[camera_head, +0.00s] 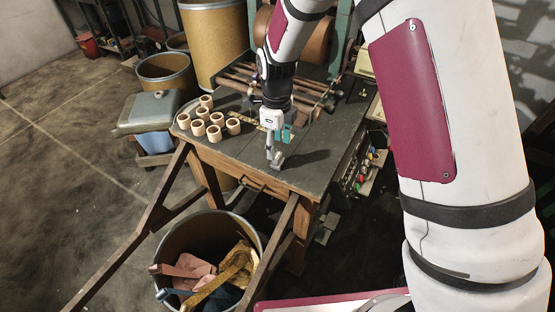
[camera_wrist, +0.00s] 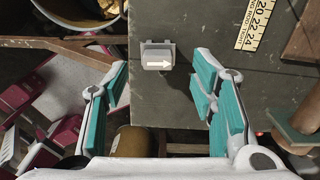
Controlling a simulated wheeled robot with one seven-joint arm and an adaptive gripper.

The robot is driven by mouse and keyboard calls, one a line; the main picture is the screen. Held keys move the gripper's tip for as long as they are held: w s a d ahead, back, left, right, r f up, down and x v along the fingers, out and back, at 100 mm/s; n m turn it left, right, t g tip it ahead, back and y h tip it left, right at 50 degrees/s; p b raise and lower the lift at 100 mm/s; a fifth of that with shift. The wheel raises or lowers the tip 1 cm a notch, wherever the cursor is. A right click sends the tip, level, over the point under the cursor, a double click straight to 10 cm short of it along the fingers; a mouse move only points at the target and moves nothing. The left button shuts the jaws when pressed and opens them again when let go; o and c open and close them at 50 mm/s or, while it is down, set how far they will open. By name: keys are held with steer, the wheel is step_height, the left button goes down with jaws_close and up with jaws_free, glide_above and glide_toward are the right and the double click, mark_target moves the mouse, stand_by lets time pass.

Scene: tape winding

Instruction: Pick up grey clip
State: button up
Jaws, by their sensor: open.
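The grey clip (camera_wrist: 157,57) is a small block with a white arrow on its face. It lies at the edge of the dark tabletop in the wrist view. In the head view, a small grey shape at the front part of the table, just below the fingers, looks like the same clip (camera_head: 277,160). My gripper (camera_wrist: 162,80) is open and empty, with teal finger pads on either side. The clip shows between and just beyond the fingertips. In the head view my gripper (camera_head: 276,138) hangs over the front of the table; the exact gap to the clip is unclear.
Several cream tape rings (camera_head: 214,134) stand on the table's left. A yellow ruler (camera_wrist: 255,24) lies near the clip. A winding machine with rollers (camera_head: 250,82) stands at the back. A bin (camera_head: 248,221) of scraps is below the front edge. The tabletop right of the clip is clear.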

mark_target(277, 155)
steer(key=shift+s+d+f+p, duration=0.1)
steer(key=shift+f+p, duration=0.05)
steer(key=shift+f, duration=1.25)
steer(key=shift+s+f+p, duration=0.1)
steer(key=shift+f+p, duration=0.05)
steer(key=shift+f, duration=1.25)
steer(key=c, duration=0.8)
